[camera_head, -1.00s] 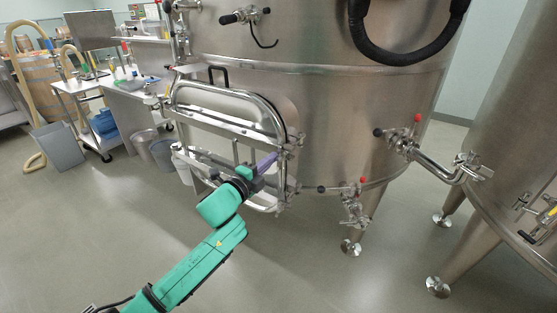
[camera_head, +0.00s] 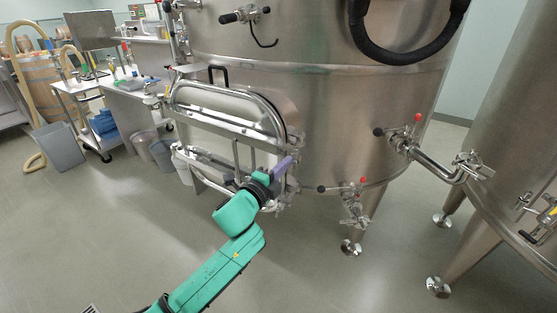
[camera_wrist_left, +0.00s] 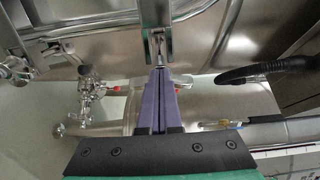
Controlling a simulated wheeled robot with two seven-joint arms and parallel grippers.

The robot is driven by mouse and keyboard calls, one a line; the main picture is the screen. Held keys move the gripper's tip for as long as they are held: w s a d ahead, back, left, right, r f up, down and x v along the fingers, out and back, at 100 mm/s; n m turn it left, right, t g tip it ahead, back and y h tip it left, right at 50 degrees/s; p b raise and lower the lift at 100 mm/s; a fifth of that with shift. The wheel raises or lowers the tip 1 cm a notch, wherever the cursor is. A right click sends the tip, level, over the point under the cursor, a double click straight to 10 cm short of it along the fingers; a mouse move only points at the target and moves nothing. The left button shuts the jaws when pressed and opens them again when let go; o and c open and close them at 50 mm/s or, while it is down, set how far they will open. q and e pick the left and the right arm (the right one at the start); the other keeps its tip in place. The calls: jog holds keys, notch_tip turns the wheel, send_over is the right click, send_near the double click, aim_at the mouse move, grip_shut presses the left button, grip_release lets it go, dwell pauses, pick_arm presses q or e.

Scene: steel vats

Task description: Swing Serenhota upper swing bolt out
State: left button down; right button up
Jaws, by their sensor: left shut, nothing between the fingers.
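The steel vat (camera_head: 340,110) has a rectangular manway door (camera_head: 222,103) with a tubular handle frame, low on its front. Metal clamp hardware, apparently the upper swing bolt (camera_head: 296,140), sits at the door's right edge. My left gripper (camera_head: 290,159) has purple fingers and is shut and empty just below that hardware. In the left wrist view the shut fingers (camera_wrist_left: 160,72) point at a thin metal rod (camera_wrist_left: 160,44) between two brackets. The tips appear close to the rod; I cannot tell whether they touch it. My right gripper is not in view.
A valve with a red knob (camera_head: 354,200) hangs right of the door, and a bent outlet pipe (camera_head: 435,168) sticks out farther right. A second vat (camera_head: 500,120) stands at the right. Bins (camera_head: 160,152) and a white cart (camera_head: 95,120) stand left. The floor in front is clear.

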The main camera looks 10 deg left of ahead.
pick_arm(q)
jog(key=shift+d, duration=1.25)
jog(key=w+d+b, duration=0.2)
jog(key=d+b, duration=0.1)
jog(key=d, duration=0.3)
jog(key=shift+w+d, duration=0.25)
jog(key=shift+d, duration=0.05)
jog(key=p+v, duration=0.4)
jog(key=v, duration=0.6)
jog(key=shift+a, duration=0.25)
dwell(0.4)
